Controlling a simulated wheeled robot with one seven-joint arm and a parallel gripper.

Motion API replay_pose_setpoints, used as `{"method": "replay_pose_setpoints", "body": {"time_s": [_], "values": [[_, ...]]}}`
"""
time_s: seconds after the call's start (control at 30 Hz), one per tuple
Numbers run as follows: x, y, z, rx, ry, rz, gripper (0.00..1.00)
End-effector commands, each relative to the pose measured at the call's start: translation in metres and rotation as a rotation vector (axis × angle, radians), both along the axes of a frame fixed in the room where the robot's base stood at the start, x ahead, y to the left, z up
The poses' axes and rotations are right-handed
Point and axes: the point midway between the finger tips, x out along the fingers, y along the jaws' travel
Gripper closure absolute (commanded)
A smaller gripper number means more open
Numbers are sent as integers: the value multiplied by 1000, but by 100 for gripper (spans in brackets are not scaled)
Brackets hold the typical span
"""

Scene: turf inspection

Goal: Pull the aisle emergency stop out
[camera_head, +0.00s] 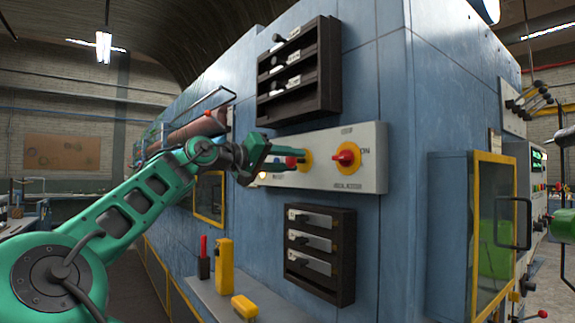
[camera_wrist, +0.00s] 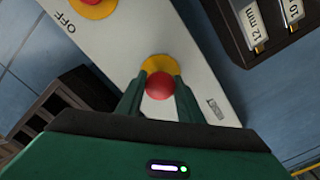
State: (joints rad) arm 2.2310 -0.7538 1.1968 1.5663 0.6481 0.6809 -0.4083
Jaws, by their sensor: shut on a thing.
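The emergency stop is a round red button (camera_wrist: 160,85) on a yellow disc (camera_wrist: 163,65), fixed to a pale grey panel. In the wrist view my gripper (camera_wrist: 160,96) has its green fingers on both sides of the red button, shut on it. In the head view my gripper (camera_head: 286,158) reaches the panel (camera_head: 375,165) from the left, and the yellow disc (camera_head: 305,160) shows just beyond the fingertips. The button is partly hidden there by the fingers.
A red rotary switch (camera_head: 347,157) on a yellow disc sits right of the button on the same panel. Dark racks with labelled slots hang above (camera_head: 330,65) and below (camera_head: 348,255). A shelf (camera_head: 205,290) holds yellow items. A yellow-framed cabinet (camera_head: 450,230) stands out at right.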

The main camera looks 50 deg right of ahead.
Motion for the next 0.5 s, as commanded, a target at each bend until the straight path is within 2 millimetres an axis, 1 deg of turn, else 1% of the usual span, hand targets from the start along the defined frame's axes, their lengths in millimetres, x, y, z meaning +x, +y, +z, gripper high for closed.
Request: {"method": "replay_pose_setpoints", "body": {"time_s": [0.07, 0.3, 0.33, 0.37, 0.4, 0.5], "values": [[4, 6, -3, 4, 3, 4, 100], [5, 8, -4, 7, 4, 6, 100], [6, 8, -4, 8, 4, 6, 60], [6, 8, -4, 8, 4, 6, 52], [6, 8, -4, 6, 5, 6, 47], [5, 8, -3, 5, 4, 6, 47]]}}
